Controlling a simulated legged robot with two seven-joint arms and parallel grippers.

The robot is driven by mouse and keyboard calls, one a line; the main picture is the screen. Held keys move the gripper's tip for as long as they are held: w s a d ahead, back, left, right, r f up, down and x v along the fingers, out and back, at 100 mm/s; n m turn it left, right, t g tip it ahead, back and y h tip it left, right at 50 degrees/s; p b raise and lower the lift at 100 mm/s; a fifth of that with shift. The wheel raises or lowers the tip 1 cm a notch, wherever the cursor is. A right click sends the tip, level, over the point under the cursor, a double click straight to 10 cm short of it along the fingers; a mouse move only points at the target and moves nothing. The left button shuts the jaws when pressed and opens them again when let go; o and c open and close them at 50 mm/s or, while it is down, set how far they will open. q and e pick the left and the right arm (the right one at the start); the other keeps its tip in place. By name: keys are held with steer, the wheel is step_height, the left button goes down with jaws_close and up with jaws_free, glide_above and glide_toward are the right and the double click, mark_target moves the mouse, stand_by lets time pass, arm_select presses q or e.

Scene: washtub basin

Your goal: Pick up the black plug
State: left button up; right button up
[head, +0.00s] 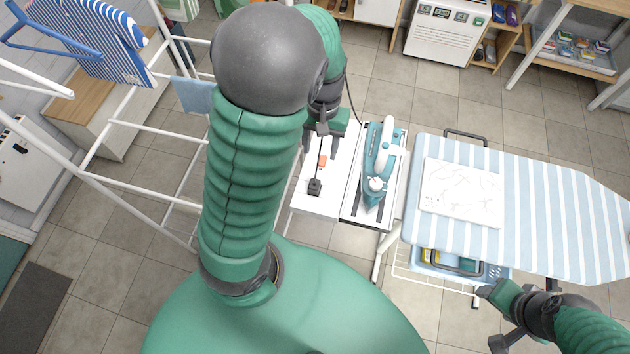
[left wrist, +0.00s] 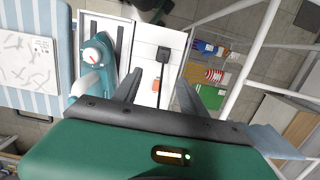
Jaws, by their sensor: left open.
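The black plug (head: 314,187) lies on the white top beside the iron, with its dark cord running up toward my left gripper. In the left wrist view the plug (left wrist: 163,55) is beyond the fingertips, roughly between their lines. My left gripper (head: 321,150) is open and empty above the white top, on the far side of the plug in the head view. Its fingers (left wrist: 158,82) show apart in the left wrist view, with the cord between them. My right gripper (head: 494,312) is at the lower right, by the ironing board; its jaw state is unclear.
A teal iron (head: 383,165) stands just right of the plug's surface. A small orange switch (head: 322,161) is near the cord. The striped ironing board (head: 540,210) carries a white patterned sheet (head: 460,192). A white drying rack (head: 150,130) stands left. A basket (head: 425,268) hangs under the board.

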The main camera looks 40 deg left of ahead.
mark_target(315, 183)
arm_select(q)
steer(key=f, duration=0.3)
steer(key=s+f, duration=0.1)
steer(key=f, duration=0.7)
steer(key=shift+s+d+f+b, duration=0.25)
steer(key=shift+b, duration=0.15)
steer(key=f, duration=0.2)
steer(key=s+f, duration=0.1)
steer(key=f, duration=0.1)
steer(key=shift+a+f, duration=0.15)
steer(key=shift+f, duration=0.4)
jaws_close()
